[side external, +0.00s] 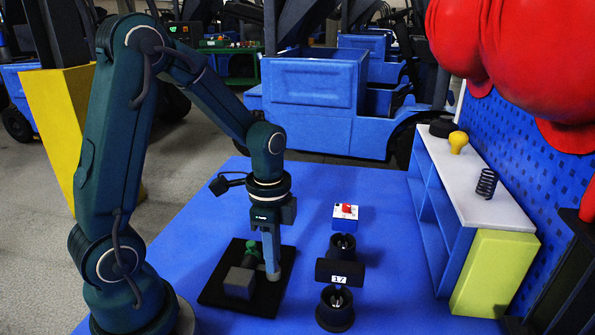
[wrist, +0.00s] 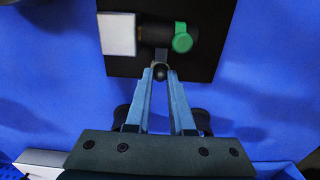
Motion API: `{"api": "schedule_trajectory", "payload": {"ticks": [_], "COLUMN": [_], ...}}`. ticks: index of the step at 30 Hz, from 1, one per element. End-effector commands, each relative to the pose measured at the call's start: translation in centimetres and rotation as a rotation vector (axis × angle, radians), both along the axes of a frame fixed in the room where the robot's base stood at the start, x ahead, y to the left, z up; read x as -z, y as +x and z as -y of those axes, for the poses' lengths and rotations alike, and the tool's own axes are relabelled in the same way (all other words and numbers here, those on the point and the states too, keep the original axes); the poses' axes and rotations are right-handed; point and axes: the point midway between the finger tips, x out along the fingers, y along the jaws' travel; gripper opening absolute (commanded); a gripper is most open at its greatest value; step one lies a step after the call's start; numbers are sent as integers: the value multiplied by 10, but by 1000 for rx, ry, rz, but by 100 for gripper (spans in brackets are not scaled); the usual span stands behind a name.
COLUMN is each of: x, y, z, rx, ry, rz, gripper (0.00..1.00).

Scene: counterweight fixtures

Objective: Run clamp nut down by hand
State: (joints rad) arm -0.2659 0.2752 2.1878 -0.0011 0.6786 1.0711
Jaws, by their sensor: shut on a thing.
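The clamp fixture has a black base plate (side external: 222,297) on the blue table, also in the wrist view (wrist: 122,66). It carries a pale grey block (side external: 240,283), which looks white in the wrist view (wrist: 117,35), a dark cylinder (wrist: 153,34) and a green knob (wrist: 183,42). My gripper (side external: 272,275) points down at the plate's right side. In the wrist view its blue fingertips (wrist: 160,75) close around a small dark round piece (wrist: 160,72) just below the cylinder, apart from the green knob. Whether this piece is the clamp nut I cannot tell.
A blue-white box with a red button (side external: 346,215) stands behind. A shelf (side external: 465,185) edges the right. The blue table (side external: 310,185) is clear at the back.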

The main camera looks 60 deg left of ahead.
Motion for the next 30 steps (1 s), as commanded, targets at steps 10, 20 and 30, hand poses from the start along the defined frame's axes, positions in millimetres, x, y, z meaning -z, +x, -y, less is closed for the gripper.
{"api": "schedule_trajectory", "payload": {"ticks": [10,20,30], "x": [0,-28,-51], "y": [0,1,0], "z": [0,-1,-1], "rx": [0,0,0], "ry": [1,3,1], "rz": [-1,6,-1], "gripper": [51,51,51]}}
